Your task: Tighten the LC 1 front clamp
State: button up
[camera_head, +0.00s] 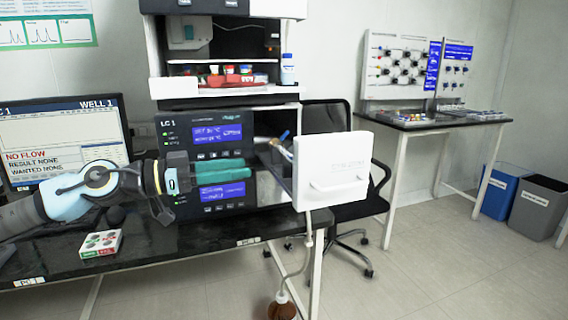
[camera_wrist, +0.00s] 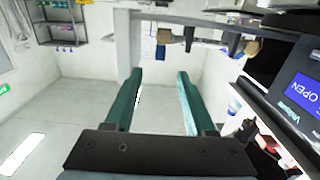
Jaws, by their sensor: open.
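The LC 1 stack (camera_head: 180,147) stands on the black bench with blue displays on its dark front. I cannot tell which part is the front clamp. My gripper (camera_head: 248,169) is in front of the stack's front panel, with its teal fingers pointing right towards the opening. In the wrist view my gripper (camera_wrist: 160,78) is open, with nothing between its fingers.
A monitor (camera_head: 62,140) reads NO FLOW at the left. A small box with round items (camera_head: 101,244) lies on the bench (camera_head: 165,258). A black chair (camera_head: 352,208) stands behind the door. A second table (camera_head: 435,124) and bins (camera_head: 540,205) are at right.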

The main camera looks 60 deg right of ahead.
jog(key=shift+r+p+x, duration=0.15)
jog(key=shift+p+x, duration=0.75)
jog(key=shift+x, duration=1.75)
jog(key=shift+r+p+x, duration=0.1)
jog(key=shift+p+x, duration=0.8)
jog(key=shift+x, duration=1.75)
grip_shut()
